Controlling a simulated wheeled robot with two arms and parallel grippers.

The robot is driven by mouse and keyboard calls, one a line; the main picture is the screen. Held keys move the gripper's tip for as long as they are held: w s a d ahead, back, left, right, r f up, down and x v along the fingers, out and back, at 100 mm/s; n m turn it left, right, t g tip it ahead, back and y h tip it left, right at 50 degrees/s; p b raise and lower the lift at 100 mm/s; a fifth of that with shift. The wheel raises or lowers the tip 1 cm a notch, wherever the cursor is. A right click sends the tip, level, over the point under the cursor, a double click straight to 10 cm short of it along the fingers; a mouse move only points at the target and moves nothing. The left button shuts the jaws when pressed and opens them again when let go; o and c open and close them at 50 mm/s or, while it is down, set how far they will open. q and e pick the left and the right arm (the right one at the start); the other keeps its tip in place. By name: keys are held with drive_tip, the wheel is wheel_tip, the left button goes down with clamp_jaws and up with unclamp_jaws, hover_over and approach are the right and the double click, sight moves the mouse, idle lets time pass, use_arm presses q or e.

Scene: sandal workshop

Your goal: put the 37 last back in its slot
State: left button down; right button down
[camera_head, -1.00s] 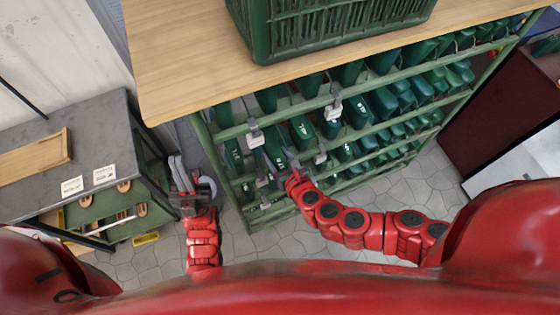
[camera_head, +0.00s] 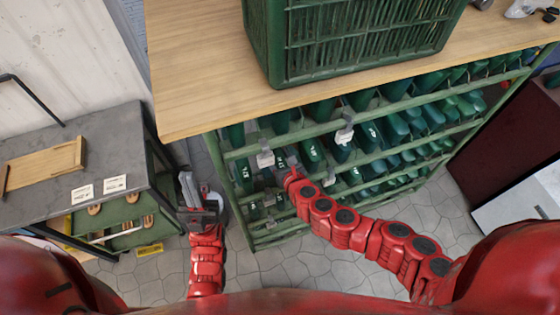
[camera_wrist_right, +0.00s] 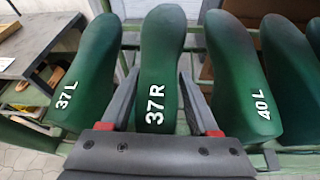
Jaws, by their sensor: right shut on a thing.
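The green 37 R last (camera_wrist_right: 157,70) is between the two fingers of my right gripper (camera_wrist_right: 155,105) in the right wrist view. The gripper is shut on it. The last stands in line between the 37 L last (camera_wrist_right: 72,75) on the left and the 40 L last (camera_wrist_right: 240,75) on the right. I cannot tell whether it rests on the rack. In the head view my right gripper (camera_head: 288,172) is at the left part of the green rack (camera_head: 232,152). My left gripper (camera_head: 190,188) is apart from the rack's left side; its finger gap is unclear.
A wooden top (camera_head: 200,85) with a green crate (camera_head: 262,50) lies above the rack. A grey bench (camera_head: 110,140) with a wooden tray (camera_head: 50,165) stands at left. A dark red panel (camera_head: 500,130) stands at right. Open stone floor (camera_head: 340,265) lies in front.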

drive_tip(key=shift+w+a+r, duration=0.1)
drive_tip(key=shift+w+a, duration=0.15)
drive_tip(key=shift+w, duration=0.4)
drive_tip(key=shift+w+a, duration=0.25)
drive_tip(key=shift+w, duration=0.35)
drive_tip(key=shift+s+f+b, duration=0.1)
drive_tip(key=shift+f+b, duration=0.7)
drive_tip(key=shift+f, duration=0.15)
drive_tip(key=shift+f, duration=0.25)
drive_tip(key=shift+c, duration=0.2)
unclamp_jaws()
drive_tip(key=shift+d, duration=0.1)
drive_tip(key=shift+s, duration=0.1)
